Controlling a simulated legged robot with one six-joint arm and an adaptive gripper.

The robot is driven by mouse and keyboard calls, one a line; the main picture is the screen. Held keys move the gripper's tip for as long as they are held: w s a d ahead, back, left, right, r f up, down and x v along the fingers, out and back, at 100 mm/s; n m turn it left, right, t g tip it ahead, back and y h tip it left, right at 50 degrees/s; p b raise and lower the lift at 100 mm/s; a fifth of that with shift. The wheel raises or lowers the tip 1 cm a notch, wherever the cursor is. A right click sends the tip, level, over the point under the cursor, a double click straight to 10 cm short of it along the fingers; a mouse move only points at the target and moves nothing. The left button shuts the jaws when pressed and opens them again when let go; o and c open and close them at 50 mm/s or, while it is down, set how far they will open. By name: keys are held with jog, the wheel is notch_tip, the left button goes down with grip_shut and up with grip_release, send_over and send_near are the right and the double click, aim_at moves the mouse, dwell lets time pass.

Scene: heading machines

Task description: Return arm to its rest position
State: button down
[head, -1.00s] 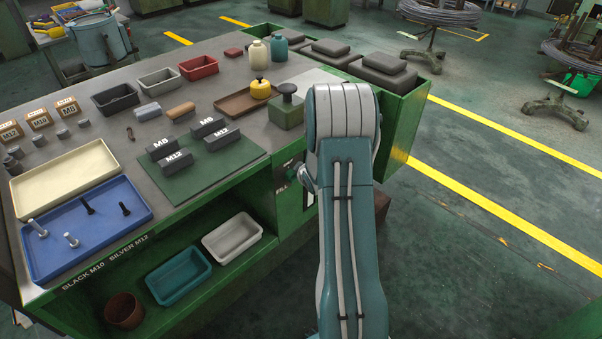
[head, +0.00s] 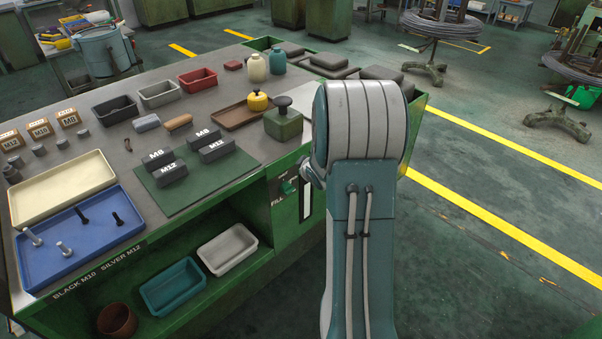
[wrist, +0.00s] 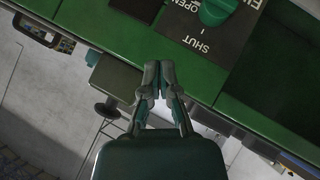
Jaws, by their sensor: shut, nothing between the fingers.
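My arm (head: 362,220) is folded in front of the green workbench's right end in the head view, its broad grey upper link toward the camera. My gripper (wrist: 158,78) shows in the wrist view with its two fingers together and nothing between them. In the head view it is mostly hidden behind my arm. In the wrist view a green valve knob (wrist: 214,12) on a dark plate marked OPEN and SHUT lies beyond the fingertips, apart from them. The same knob shows on the bench front (head: 288,187) left of my arm.
The workbench (head: 130,150) carries a blue tray (head: 90,262) with bolts, a cream tray (head: 20,212), small bins and labelled blocks. A teal bin (head: 173,287) and a white bin (head: 228,250) sit on the lower shelf.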

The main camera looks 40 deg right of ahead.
jog(key=s+a+r+m+g, duration=0.1)
jog(key=s+a+r, duration=0.3)
jog(key=a+r, duration=0.4)
jog(key=s+a+r+m+g, duration=0.1)
jog(key=s+a+r+m, duration=0.1)
jog(key=s+a+r, duration=0.45)
jog(key=s+a+r+g+y, duration=0.1)
jog(key=s+a+r+y, duration=0.1)
jog(key=s+a, duration=0.5)
jog(key=s+a+r+g+y, duration=0.1)
jog(key=s+a+r+y, duration=0.1)
jog(key=s+a, duration=0.6)
jog(key=a, duration=0.3)
jog(key=shift+s, duration=0.25)
